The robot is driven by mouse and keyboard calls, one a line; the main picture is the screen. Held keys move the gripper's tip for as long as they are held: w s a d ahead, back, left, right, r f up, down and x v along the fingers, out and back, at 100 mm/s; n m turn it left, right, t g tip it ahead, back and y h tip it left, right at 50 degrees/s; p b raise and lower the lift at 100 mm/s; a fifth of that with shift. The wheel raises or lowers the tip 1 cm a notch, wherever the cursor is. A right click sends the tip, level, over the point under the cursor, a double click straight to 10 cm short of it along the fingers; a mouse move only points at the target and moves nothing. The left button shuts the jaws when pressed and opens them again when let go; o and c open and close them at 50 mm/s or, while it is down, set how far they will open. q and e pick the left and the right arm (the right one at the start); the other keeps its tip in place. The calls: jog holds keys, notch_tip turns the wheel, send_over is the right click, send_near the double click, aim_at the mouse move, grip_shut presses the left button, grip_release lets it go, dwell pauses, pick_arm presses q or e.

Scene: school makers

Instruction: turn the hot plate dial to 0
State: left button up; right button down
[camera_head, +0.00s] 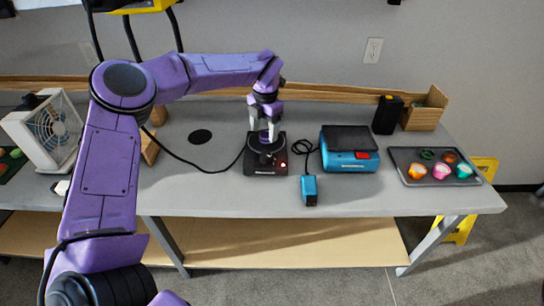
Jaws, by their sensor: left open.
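The hot plate (258,168) is a small black unit on the grey workbench, with a round plate on top and a cord running off to the left. A small red spot (283,165) shows at its right front side. I cannot make out the dial or its setting at this size. My left gripper (264,138) points down over the hot plate, its light fingers apart and at or just above the round top. The fingers hide part of the plate. I cannot tell whether they touch it. My right gripper is not in view.
Right of the hot plate are a blue device (308,190) with a cord and a blue-black machine (349,160). A dark tray (408,168) holds several coloured cups. A fan (50,130) stands at the left. The bench's front strip (220,200) is mostly clear.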

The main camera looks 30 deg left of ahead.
aim_at(266, 155)
pick_arm(q)
jog(key=f, duration=0.3)
jog(key=f+p, duration=0.1)
jog(key=f, duration=0.2)
jog(key=f+p, duration=0.1)
jog(key=f, duration=0.3)
jog(key=shift+w+a+f, duration=0.1)
jog(key=shift+w, duration=0.3)
jog(key=shift+a+f, duration=0.1)
jog(key=shift+f, duration=0.4)
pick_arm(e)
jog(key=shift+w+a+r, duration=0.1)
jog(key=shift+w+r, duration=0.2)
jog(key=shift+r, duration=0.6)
pick_arm(q)
jog(key=c, duration=1.1)
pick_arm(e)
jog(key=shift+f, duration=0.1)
